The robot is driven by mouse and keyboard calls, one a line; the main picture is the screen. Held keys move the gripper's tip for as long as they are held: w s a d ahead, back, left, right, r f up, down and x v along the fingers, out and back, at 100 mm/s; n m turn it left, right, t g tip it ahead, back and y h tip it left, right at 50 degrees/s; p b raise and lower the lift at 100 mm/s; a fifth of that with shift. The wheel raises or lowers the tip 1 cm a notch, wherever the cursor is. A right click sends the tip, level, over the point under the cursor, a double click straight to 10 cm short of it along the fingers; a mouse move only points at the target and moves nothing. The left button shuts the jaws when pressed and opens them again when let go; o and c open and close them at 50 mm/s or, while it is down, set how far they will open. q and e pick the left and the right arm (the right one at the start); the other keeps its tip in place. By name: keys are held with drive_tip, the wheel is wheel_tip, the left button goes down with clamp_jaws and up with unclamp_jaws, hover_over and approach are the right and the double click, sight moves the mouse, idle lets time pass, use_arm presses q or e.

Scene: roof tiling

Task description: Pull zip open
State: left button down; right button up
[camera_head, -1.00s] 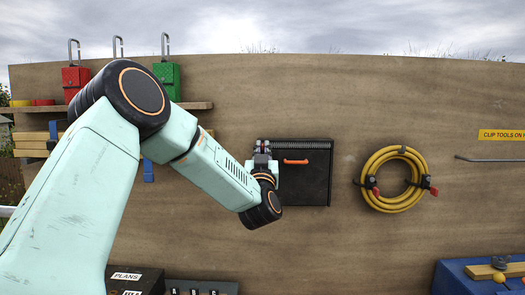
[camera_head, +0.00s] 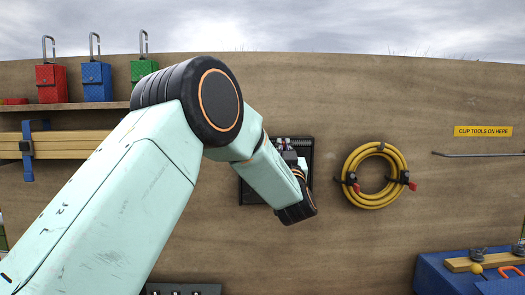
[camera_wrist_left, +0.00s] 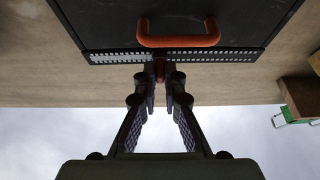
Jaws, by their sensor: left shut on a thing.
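A flat black pouch (camera_head: 247,192) is fixed to the wooden wall; my left arm covers much of it in the head view. In the wrist view the pouch (camera_wrist_left: 110,20) shows a zip (camera_wrist_left: 220,56) with pale teeth along its edge and an orange handle (camera_wrist_left: 178,41) on its face. My left gripper (camera_head: 290,148) is at the pouch's upper edge, right of its middle. How far the zip gapes is hard to tell. My right gripper is not in view.
Red (camera_head: 51,84), blue (camera_head: 97,82) and green (camera_head: 143,71) clipped boxes stand on a shelf (camera_head: 60,107) at left. A yellow hose coil (camera_head: 375,198) hangs right of the pouch. A blue bench (camera_head: 440,275) is at lower right. Bare wall lies between.

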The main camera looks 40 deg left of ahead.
use_arm(q)
drive_tip(key=w+d, duration=0.4)
drive_tip(key=d, duration=0.1)
drive_tip(key=shift+w+d, duration=0.35)
drive_tip(key=shift+w, duration=0.05)
drive_tip(key=c, duration=1.4)
unclamp_jaws()
drive_tip(key=shift+c, duration=0.2)
drive_tip(key=v, duration=1.2)
drive_tip(key=shift+s+r, duration=0.1)
